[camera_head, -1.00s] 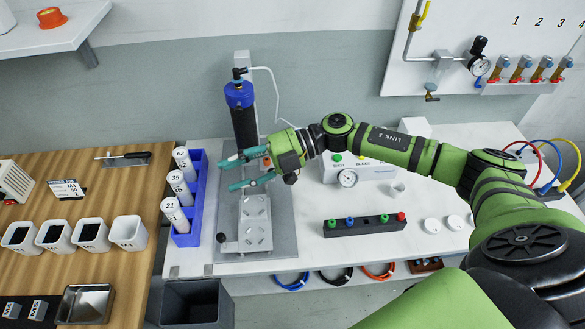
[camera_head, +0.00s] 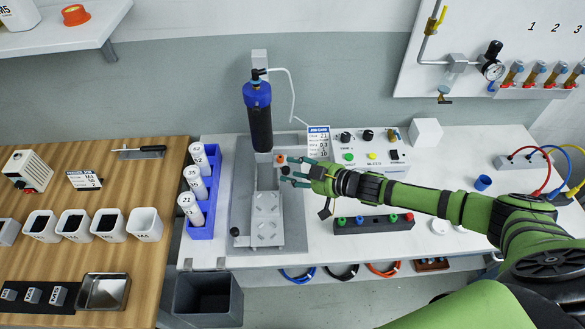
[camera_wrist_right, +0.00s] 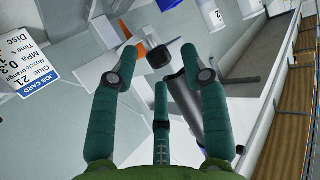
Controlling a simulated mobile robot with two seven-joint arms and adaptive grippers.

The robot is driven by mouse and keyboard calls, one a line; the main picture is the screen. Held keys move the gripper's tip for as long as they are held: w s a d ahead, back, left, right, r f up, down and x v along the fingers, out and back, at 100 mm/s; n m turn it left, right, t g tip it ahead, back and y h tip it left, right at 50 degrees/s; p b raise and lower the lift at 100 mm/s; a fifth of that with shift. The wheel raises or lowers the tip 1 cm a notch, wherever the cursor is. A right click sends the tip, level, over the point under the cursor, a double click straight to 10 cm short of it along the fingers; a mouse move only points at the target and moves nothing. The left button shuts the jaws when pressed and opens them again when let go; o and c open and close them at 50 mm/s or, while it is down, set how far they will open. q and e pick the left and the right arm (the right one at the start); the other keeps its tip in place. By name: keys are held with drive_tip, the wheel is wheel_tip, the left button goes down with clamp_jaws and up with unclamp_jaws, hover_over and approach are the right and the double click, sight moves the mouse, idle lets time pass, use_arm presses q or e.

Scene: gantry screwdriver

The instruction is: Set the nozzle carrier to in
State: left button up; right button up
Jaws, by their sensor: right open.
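The gantry station has a blue-topped black cylinder (camera_head: 259,118) standing upright over a grey base plate (camera_head: 240,215). A light metal fixture plate (camera_head: 266,228) lies in front of it. Just below the cylinder is a small orange part (camera_head: 281,159), which also shows in the right wrist view (camera_wrist_right: 150,36). Beside it is a black knob (camera_wrist_right: 159,57); I cannot tell for certain that these belong to the nozzle carrier. My right gripper (camera_head: 291,170) is open beside them. In the wrist view the knob lies between the spread fingertips (camera_wrist_right: 158,62); contact is unclear. My left gripper is out of view.
A blue rack (camera_head: 205,205) of white numbered bottles stands left of the station. A job card (camera_head: 319,143) and a control box (camera_head: 365,155) stand behind my right arm. A black block with coloured knobs (camera_head: 372,225) lies to the right.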

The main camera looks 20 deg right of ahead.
drive_tip(key=shift+w+a+f, duration=0.2)
drive_tip(key=shift+w+a, duration=0.1)
drive_tip(key=shift+w, duration=0.05)
clamp_jaws()
drive_tip(key=shift+w+a+r, duration=0.1)
drive_tip(key=shift+w+a, duration=0.15)
drive_tip(key=shift+a, duration=0.5)
drive_tip(key=shift+w+a, duration=0.2)
drive_tip(key=shift+a, duration=0.5)
drive_tip(key=shift+w+a+r, duration=0.1)
drive_tip(key=shift+w+a, duration=0.15)
drive_tip(key=shift+a, duration=0.6)
unclamp_jaws()
drive_tip(key=shift+a, duration=0.2)
